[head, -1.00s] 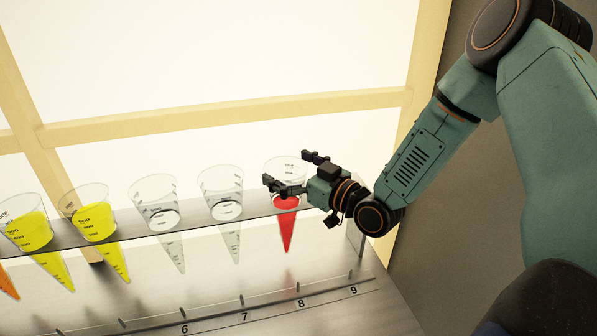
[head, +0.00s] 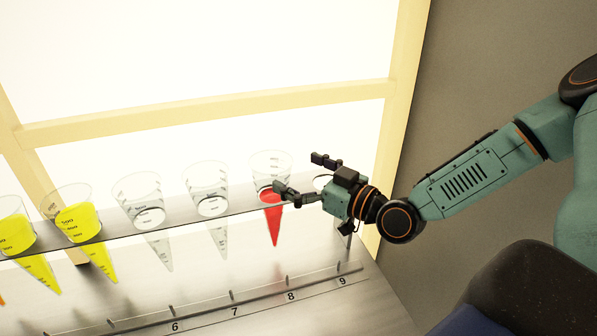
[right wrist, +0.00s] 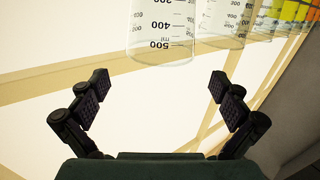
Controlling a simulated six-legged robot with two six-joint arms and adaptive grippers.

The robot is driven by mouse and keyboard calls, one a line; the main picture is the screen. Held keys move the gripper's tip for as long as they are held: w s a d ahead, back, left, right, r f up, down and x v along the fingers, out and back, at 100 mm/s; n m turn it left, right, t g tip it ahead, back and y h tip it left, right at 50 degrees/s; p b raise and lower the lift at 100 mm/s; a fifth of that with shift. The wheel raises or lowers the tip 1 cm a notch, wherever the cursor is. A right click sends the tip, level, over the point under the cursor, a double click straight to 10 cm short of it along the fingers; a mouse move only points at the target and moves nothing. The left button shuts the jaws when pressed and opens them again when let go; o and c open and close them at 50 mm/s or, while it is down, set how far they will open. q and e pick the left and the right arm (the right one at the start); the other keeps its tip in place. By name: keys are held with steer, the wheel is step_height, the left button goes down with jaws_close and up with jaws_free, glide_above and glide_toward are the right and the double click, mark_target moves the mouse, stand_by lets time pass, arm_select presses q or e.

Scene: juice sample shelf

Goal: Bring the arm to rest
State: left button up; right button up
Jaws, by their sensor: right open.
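My right gripper (head: 298,176) is open and empty in the head view. Its fingers point left, close to the cone with red liquid (head: 272,205), and one finger overlaps that cone in the picture. In the right wrist view the two fingers of the right gripper (right wrist: 153,97) are spread wide with nothing between them. A clear graduated cone (right wrist: 160,35) is just beyond the fingertips there, apart from them. I cannot see my left gripper.
A metal shelf (head: 105,236) holds several cones: yellow ones (head: 78,222) at left, empty clear ones (head: 211,190) in the middle. A numbered rail (head: 262,298) lies below. A bright window (head: 220,60) is behind. The grey wall (head: 490,80) at right is clear.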

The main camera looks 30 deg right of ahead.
mark_target(271, 161)
stand_by(0.6)
steer(key=shift+x, duration=3.65)
steer(key=shift+f, duration=0.1)
